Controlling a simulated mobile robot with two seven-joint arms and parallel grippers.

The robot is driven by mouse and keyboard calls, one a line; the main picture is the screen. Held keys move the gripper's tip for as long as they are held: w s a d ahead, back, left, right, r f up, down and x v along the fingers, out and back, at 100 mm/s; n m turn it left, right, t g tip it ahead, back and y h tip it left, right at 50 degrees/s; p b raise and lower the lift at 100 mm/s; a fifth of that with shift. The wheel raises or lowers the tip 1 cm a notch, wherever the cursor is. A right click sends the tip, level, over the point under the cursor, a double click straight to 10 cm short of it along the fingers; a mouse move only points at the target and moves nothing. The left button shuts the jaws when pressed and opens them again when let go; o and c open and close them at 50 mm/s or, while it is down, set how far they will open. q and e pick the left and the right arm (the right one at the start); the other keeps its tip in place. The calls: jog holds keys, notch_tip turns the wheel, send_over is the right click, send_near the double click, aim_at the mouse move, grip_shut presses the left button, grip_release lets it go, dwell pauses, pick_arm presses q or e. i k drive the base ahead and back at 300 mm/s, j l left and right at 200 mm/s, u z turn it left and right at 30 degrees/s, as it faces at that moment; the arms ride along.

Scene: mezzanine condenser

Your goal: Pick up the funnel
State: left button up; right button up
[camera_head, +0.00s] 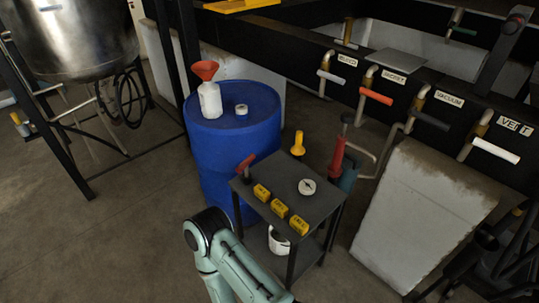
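The bottle stands upright on the left part of the lid of a blue barrel (232,152). A pale green arm link of mine shows at the bottom centre, in front of the barrel and cart. Neither gripper can be made out in the head view.
A small white roll-like item (241,109) lies on the barrel. A metal tank (70,40) stands left; labelled valves line the right. Floor at lower left is clear.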

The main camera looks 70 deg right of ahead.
aim_at(208, 79)
jog(key=i+l+z, duration=0.1)
jog(key=z, duration=0.3)
jog(key=i+z, duration=0.25)
jog(key=z, duration=0.15)
jog(key=i+z, duration=0.15)
jog(key=z, duration=0.25)
jog(key=i+j+z, duration=0.1)
jog(key=z, duration=0.3)
jog(key=i+z, duration=0.35)
jog(key=i+j+z, duration=0.1)
jog(key=z, duration=0.3)
jog(key=i+z, duration=0.1)
jog(key=z, duration=0.8)
jog(key=j+z, duration=0.25)
jog(key=z, duration=0.2)
jog(key=j+z, duration=0.25)
jog(key=z, duration=0.25)
jog(key=j+z, duration=0.25)
jog(key=z, duration=0.2)
jog(key=k+j+z, duration=0.1)
jog(key=j+z, duration=0.15)
jog(key=k+j+z, duration=0.25)
jog(key=j, duration=0.15)
jog(key=j+z, duration=0.25)
jog(key=k+j, duration=0.05)
